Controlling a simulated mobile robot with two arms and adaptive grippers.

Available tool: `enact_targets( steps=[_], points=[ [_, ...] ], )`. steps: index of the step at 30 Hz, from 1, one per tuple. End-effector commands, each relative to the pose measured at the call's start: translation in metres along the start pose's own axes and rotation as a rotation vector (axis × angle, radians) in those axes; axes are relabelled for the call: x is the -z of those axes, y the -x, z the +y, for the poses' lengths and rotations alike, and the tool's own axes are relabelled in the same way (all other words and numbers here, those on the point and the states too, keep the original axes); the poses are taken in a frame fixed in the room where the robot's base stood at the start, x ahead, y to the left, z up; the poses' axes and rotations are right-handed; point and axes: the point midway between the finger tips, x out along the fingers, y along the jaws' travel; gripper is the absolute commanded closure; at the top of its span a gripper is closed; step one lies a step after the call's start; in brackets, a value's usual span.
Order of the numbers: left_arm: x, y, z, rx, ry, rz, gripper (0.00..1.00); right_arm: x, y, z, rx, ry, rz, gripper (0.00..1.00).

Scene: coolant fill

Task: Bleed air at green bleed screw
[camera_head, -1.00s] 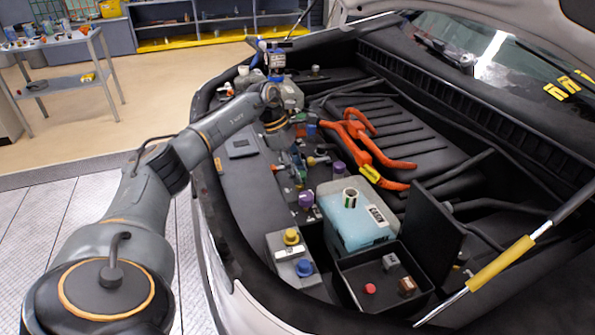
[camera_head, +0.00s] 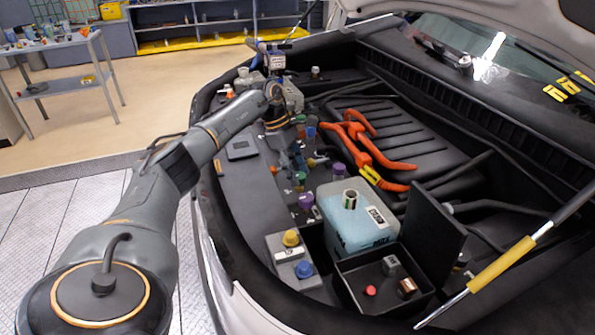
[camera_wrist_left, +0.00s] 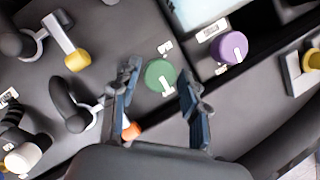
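The green bleed screw (camera_wrist_left: 160,76) is a round green cap with a pale raised tab on a dark grey panel. In the left wrist view it lies between the tips of my left gripper (camera_wrist_left: 159,82), whose two blue-grey fingers are spread with a gap on each side of the cap. In the head view the green screw (camera_head: 301,177) shows just below my left gripper (camera_head: 294,158), which points down over the panel inside the car's front edge. I cannot tell the exact height of the fingertips above the cap. My right gripper is not in view.
A purple cap (camera_wrist_left: 229,48) sits right of the green one. An orange cap (camera_wrist_left: 131,131) is by the left finger. Yellow-ended (camera_wrist_left: 76,60) and black levers stand to the left. A light-blue tank (camera_head: 350,222) and open black box (camera_head: 345,275) are near the front.

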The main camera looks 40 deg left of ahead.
Motion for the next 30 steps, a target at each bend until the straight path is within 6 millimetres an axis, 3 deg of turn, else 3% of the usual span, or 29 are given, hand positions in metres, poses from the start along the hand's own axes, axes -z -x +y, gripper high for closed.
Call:
enact_targets(
  steps=[13, 24, 30],
  points=[
    [0.0, 0.008, 0.001, -0.002, 0.002, -0.001, 0.43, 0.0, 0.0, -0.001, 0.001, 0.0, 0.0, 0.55],
    [-0.001, 0.082, 0.001, -0.004, 0.001, -0.003, 0.43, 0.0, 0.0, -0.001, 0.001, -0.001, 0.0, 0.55],
    [0.0, 0.111, 0.001, -0.002, 0.001, -0.001, 0.43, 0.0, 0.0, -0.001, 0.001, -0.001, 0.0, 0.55]
  ],
)
